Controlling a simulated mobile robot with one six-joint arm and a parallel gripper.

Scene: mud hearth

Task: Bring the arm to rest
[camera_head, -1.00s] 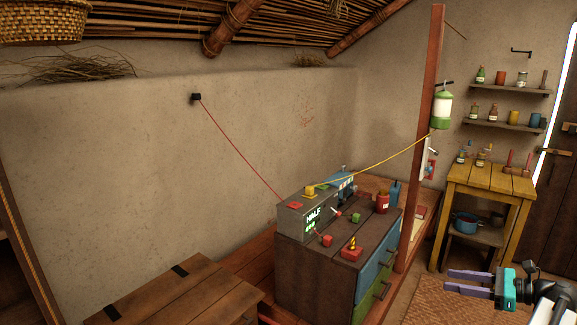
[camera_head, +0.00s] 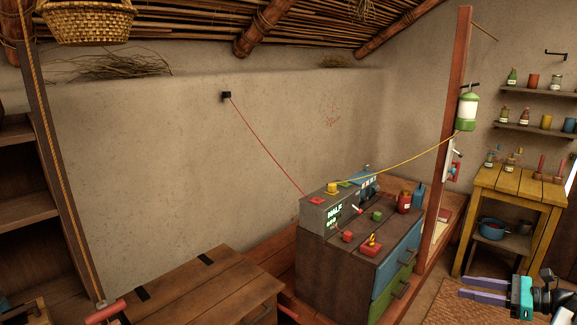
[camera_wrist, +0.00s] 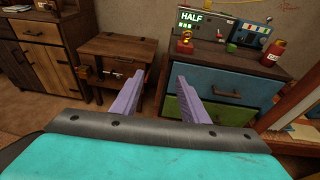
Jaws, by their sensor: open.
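My gripper (camera_head: 484,290) is at the lower right of the head view, with its two purple fingers pointing left. The fingers are apart with nothing between them. In the wrist view my gripper (camera_wrist: 163,95) also shows open and empty, its fingers reaching toward the cabinets below and ahead. It touches nothing that I can see. In the head view it is in the air to the right of the dark chest of drawers (camera_head: 322,267), with the woven mat behind it.
A grey box (camera_head: 318,212) with a lit "HALF" display stands on the chest, with red and yellow wires running from it. A red post (camera_head: 458,90) rises beside the chest. A yellow table (camera_head: 519,187) stands at the right. Floor shows around my gripper.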

